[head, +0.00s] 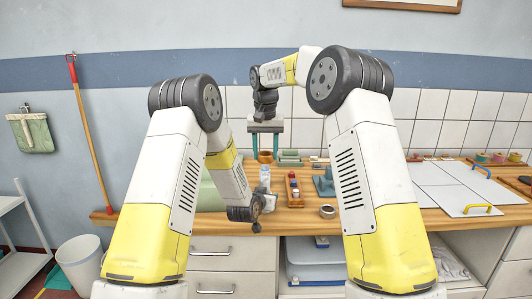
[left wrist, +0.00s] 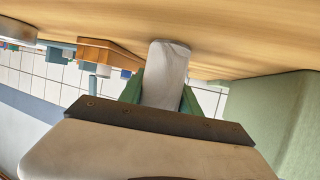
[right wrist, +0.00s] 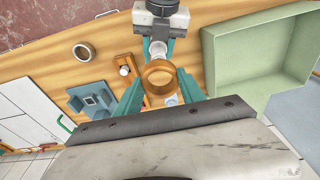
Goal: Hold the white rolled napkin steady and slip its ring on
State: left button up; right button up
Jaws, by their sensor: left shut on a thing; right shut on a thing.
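The white rolled napkin (left wrist: 168,75) stands upright between the green fingers of my left gripper (left wrist: 160,98), which is shut on it near the wooden counter. In the head view the napkin (head: 265,175) is small, just above the left gripper (head: 262,201). My right gripper (head: 265,146) points down from above with its teal fingers shut on the brown ring (right wrist: 159,78). In the right wrist view the napkin's round end (right wrist: 158,48) shows beyond the ring's far edge, off the middle of its opening. The ring is above the napkin and not around it; the exact gap is unclear.
A pale green bin (right wrist: 262,62) stands close beside the napkin. A wooden block with knobs (head: 294,190), a blue-grey fixture (head: 325,184) and a grey roll (head: 328,211) are on the counter (head: 380,211) to the right. White panels (head: 450,195) lie farther right.

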aim_at(265, 175)
jog(key=shift+f, duration=2)
jog(key=shift+f, duration=0.4)
jog(key=shift+f, duration=0.7)
jog(key=shift+f, duration=0.4)
jog(key=shift+f, duration=1.05)
jog(key=o, duration=2)
jog(key=shift+c, duration=0.2)
